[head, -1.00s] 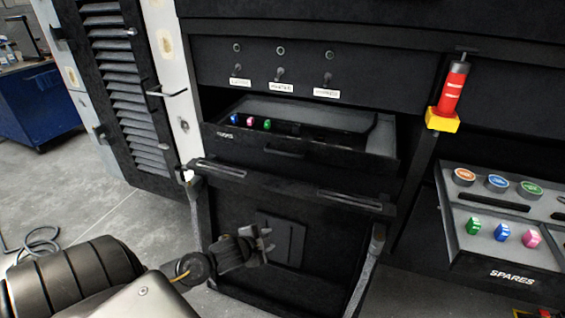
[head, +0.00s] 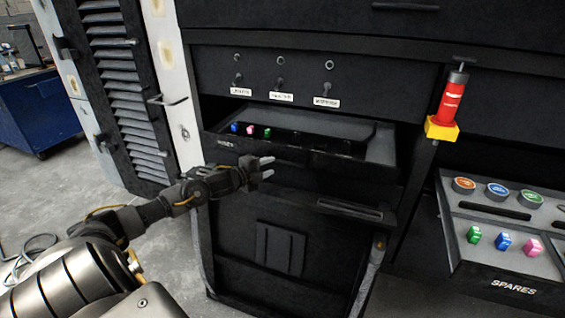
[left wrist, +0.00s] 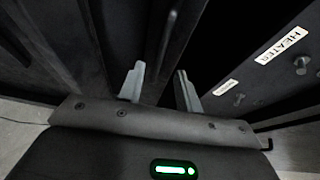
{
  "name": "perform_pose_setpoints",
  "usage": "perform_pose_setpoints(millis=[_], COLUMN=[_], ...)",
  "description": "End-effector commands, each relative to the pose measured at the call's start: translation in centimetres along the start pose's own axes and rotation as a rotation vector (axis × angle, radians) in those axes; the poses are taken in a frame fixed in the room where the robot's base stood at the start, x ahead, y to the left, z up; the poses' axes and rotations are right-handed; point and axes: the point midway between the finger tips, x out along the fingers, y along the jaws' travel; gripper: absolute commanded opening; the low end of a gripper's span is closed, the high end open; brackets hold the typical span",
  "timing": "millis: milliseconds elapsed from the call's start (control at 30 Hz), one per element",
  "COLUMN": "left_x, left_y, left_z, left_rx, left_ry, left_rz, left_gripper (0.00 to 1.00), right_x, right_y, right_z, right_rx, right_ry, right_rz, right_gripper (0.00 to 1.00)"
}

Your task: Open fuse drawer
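The black fuse drawer (head: 340,150) stands pulled out of the dark cabinet below a row of switches in the head view. A blue fuse (head: 234,127), a pink fuse (head: 250,130) and a green fuse (head: 267,132) stand in its left part. My left gripper (head: 267,167) is just in front of the drawer's face, near its middle, where the handle is hard to make out. The left wrist view shows the two fingers (left wrist: 160,72) apart, with nothing seen held between them. Contact with the drawer cannot be told. My right gripper is out of view.
A ledge (head: 350,209) juts out below the drawer. A red cylinder on a yellow base (head: 443,128) stands to the right. The spares panel (head: 480,262) with several coloured parts is at lower right. A louvred door (head: 120,100) stands at left.

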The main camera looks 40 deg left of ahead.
Motion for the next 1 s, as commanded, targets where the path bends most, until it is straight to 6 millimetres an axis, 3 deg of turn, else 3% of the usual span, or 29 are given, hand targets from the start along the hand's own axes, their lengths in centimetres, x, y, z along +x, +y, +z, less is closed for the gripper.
perform_pose_setpoints(millis=[200, 433, 867, 1000], left_x=[3.8, 6.6, 7.6, 7.6], left_y=[-0.2, 0.0, 0.1, 0.1], left_z=[0.0, 0.0, -0.1, -0.1], left_rx=[-0.005, -0.004, -0.001, -0.001], left_ry=[-0.001, -0.001, 0.000, 0.000], left_rz=[-0.003, 0.000, 0.002, 0.002], left_gripper=[0.34, 0.34, 0.34, 0.20], right_x=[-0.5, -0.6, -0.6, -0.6], right_y=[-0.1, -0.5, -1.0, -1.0], right_z=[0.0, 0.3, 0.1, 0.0], right_rx=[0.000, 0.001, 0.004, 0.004], right_ry=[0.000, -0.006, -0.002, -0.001], right_rz=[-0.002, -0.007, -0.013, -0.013], right_gripper=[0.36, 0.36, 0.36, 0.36])
